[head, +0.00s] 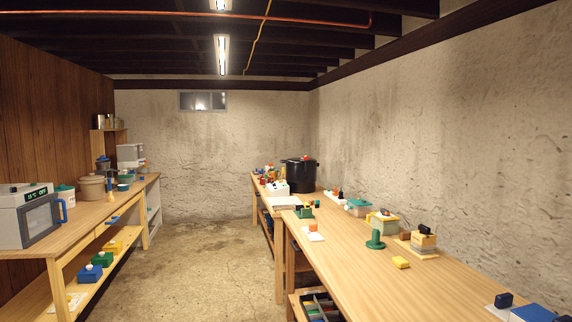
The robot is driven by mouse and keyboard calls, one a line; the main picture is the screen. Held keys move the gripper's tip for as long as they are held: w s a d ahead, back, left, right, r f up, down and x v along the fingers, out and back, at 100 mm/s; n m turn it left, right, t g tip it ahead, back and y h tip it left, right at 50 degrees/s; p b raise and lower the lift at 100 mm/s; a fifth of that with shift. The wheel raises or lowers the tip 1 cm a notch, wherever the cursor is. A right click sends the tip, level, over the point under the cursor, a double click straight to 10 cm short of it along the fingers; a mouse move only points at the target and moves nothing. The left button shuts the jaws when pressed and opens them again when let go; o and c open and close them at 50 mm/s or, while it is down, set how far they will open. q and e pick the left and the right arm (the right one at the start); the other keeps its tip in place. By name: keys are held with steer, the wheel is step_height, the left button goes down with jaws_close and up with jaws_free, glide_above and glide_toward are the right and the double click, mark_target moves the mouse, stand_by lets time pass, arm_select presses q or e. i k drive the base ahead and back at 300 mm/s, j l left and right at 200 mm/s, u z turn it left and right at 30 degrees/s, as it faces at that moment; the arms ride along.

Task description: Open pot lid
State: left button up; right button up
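A large black pot (300,178) stands towards the far end of the right-hand workbench. Its top appears covered by a dark lid with a small orange-red spot above it, but it is too small to tell more. A smaller tan pot (91,190) stands on the left bench. It seems to have a flat top, and I cannot tell if that is a separate lid. Neither of my grippers shows in the head view.
The right bench (450,280) holds a green spool-like object (375,240), a yellow block (401,262) and several small boxes. The left bench (75,232) holds a grey microwave-like appliance (28,215). The concrete floor (190,270) between the benches is clear.

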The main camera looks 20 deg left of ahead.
mark_target(292, 161)
steer(key=i+j+u, duration=0.45)
steer(key=i+u, duration=0.2)
steer(key=i, duration=0.15)
steer(key=i+j+u, duration=0.1)
steer(key=i+u, duration=0.35)
steer(key=i, duration=3.65)
steer(key=i+z, duration=0.15)
steer(key=i, duration=0.35)
steer(key=i+j+z, duration=0.2)
steer(key=i, duration=0.3)
steer(key=i+j+z, duration=0.15)
steer(key=i, duration=0.35)
steer(key=i+j+z, duration=0.15)
steer(key=i, duration=0.35)
steer(key=j, duration=0.1)
